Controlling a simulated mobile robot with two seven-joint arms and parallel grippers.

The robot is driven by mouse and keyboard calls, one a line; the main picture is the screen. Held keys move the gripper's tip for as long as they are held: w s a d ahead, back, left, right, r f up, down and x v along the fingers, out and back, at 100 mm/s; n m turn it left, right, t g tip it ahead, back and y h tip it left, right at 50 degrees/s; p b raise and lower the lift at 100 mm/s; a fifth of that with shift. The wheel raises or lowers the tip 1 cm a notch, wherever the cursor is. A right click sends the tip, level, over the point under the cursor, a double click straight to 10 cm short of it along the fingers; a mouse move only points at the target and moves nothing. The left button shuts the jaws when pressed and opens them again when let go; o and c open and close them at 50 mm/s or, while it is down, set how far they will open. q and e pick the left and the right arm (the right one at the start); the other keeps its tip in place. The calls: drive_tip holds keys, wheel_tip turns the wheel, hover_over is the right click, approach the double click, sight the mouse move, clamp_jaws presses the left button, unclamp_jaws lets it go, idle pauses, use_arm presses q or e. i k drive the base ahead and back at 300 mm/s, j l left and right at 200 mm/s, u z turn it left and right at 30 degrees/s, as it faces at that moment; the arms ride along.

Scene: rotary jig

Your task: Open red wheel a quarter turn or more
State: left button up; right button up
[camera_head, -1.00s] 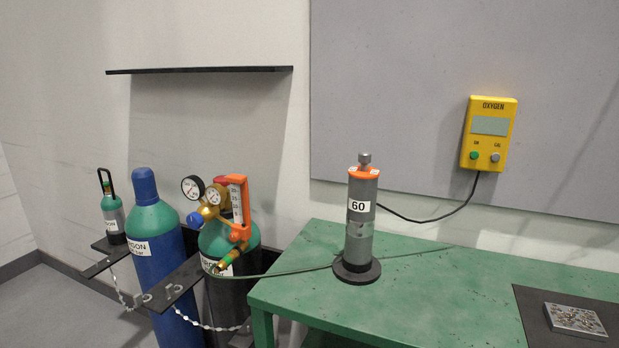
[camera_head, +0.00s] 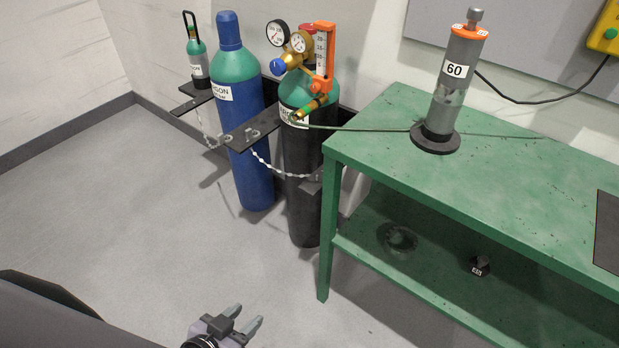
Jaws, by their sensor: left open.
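A red part (camera_head: 307,29), which looks like the red wheel, shows on top of the black cylinder with the green shoulder (camera_head: 303,195). It is mostly hidden behind the brass regulator's gauges (camera_head: 299,42) and the orange flowmeter (camera_head: 325,55), so its turn position cannot be told. My left gripper (camera_head: 248,314) is at the bottom edge, low over the grey floor. Its two fingers are apart with nothing between them. It is well below and in front of the cylinder, touching nothing. My right gripper is out of view.
A blue cylinder (camera_head: 240,120) and a small green-topped bottle (camera_head: 197,60) stand left in black brackets with chains. A green table (camera_head: 480,185) with a grey numbered column (camera_head: 448,85) is at right. A hose runs from the regulator to the column. Floor at left is clear.

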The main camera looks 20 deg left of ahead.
sight(308, 27)
drive_tip(key=z, duration=0.3)
drive_tip(key=i+j+z, duration=0.15)
drive_tip(key=j+z, duration=0.45)
drive_tip(key=i+j+z, duration=0.1)
drive_tip(key=j, duration=0.35)
drive_tip(key=i+j+z, duration=0.15)
drive_tip(key=j, duration=0.3)
drive_tip(key=j+z, duration=0.1)
drive_tip(key=j, duration=1.45)
drive_tip(key=i+l+u, duration=0.15)
drive_tip(key=l+z, duration=0.15)
drive_tip(key=i+l, duration=0.05)
drive_tip(key=l, duration=0.05)
